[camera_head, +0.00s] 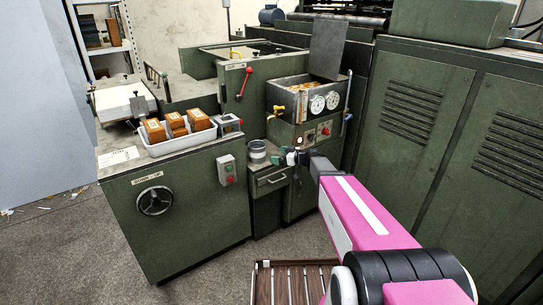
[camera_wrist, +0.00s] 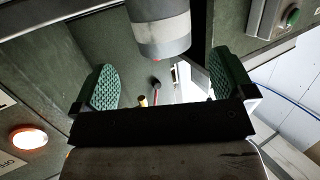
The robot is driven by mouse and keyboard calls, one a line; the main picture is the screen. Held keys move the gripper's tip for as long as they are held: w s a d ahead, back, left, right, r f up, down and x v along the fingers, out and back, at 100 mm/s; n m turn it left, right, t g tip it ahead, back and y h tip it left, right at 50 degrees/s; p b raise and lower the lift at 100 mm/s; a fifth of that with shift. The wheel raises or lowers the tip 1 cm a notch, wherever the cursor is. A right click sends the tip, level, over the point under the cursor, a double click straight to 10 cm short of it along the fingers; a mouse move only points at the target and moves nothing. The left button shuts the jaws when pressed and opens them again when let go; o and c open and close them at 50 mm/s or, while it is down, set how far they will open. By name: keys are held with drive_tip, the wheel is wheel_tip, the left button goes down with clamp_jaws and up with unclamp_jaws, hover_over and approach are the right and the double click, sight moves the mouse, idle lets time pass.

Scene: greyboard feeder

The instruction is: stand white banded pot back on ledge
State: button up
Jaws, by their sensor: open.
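The white banded pot (camera_head: 257,151) stands upright, as far as I can tell, on the small green ledge between the two machine blocks. My gripper (camera_head: 283,159) is just right of the pot in the head view. In the wrist view my gripper (camera_wrist: 166,82) is open, with its green pads wide apart. Nothing is between the pads, and the pot lies beyond them. The ledge's top is partly hidden by the pot and gripper.
A white tray (camera_head: 182,147) of orange-brown blocks sits on the left machine top. A panel with two gauges (camera_head: 318,103) rises behind my gripper. Tall green cabinets (camera_head: 424,120) close off the right. A slatted brown pallet (camera_head: 290,284) lies on the floor in front.

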drive_tip(key=s+d+f+m+g+h, duration=0.2)
drive_tip(key=s+f+h, duration=0.1)
drive_tip(key=s, duration=0.4)
drive_tip(key=s+d+f+m+g+h, duration=0.1)
drive_tip(key=s+f+m+g+h, duration=0.15)
drive_tip(key=s, duration=0.55)
drive_tip(key=s+d+f+m+g+h, duration=0.1)
drive_tip(key=s+d+m+g+h, duration=0.2)
drive_tip(key=s+d+m+h, duration=0.4)
drive_tip(key=s+d+h, duration=0.1)
drive_tip(key=s+d, duration=0.3)
drive_tip(key=s, duration=0.2)
drive_tip(key=shift+f, duration=0.25)
drive_tip(key=shift+m, duration=0.25)
